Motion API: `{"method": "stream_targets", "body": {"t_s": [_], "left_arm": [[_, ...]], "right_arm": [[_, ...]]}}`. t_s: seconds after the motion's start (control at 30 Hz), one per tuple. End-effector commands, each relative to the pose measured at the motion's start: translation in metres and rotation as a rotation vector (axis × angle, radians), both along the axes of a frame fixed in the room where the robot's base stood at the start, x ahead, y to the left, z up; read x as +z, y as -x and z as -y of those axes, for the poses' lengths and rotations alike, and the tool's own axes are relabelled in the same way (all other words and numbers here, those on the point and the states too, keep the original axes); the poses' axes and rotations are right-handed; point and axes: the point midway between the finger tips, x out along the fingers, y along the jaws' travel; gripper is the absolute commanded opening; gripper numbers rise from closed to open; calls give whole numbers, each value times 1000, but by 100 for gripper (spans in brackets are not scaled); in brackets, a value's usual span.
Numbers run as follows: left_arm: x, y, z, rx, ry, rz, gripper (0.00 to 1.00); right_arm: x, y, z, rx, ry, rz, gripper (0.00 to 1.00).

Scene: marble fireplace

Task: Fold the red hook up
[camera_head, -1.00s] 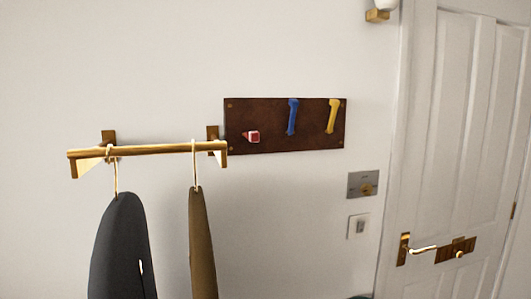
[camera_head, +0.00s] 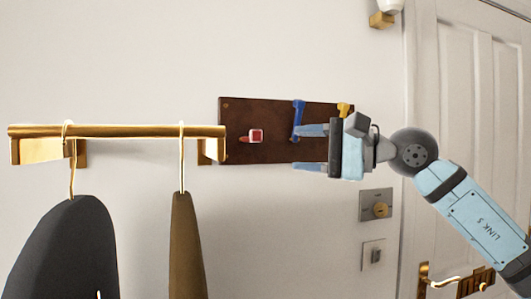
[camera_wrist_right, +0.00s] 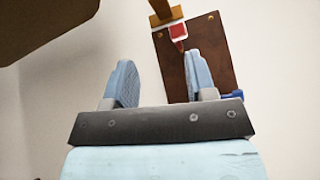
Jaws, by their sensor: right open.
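The red hook (camera_head: 256,136) sticks out from the left part of the dark wooden board (camera_head: 236,112), its square end facing the head camera. In the right wrist view the red hook (camera_wrist_right: 178,32) is beyond the fingertips, nearer the right finger. My right gripper (camera_head: 297,148) is open and empty, fingers pointing left in front of the board. It is right of the red hook and apart from it. In the right wrist view, bare wall and part of the board show between the fingers (camera_wrist_right: 158,62). My left gripper is not in view.
The blue hook (camera_head: 298,116) stands upright, partly behind my gripper; the yellow hook (camera_head: 344,108) is mostly hidden. A brass rail (camera_head: 120,131) with dark (camera_head: 62,245) and brown (camera_head: 180,230) hanging items is at the left. Wall plates (camera_head: 375,205) and a door are at the right.

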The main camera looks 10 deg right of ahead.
Motion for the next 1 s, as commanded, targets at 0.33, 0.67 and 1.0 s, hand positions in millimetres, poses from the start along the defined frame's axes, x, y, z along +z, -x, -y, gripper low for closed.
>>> {"method": "stream_targets", "body": {"t_s": [0.33,0.67,1.0], "left_arm": [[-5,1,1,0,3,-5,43],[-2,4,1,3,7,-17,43],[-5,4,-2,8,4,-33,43]], "right_arm": [[23,-3,1,-82,111,143,51],[24,-40,-56,-80,108,141,51],[23,-68,-97,-82,109,141,51]]}}
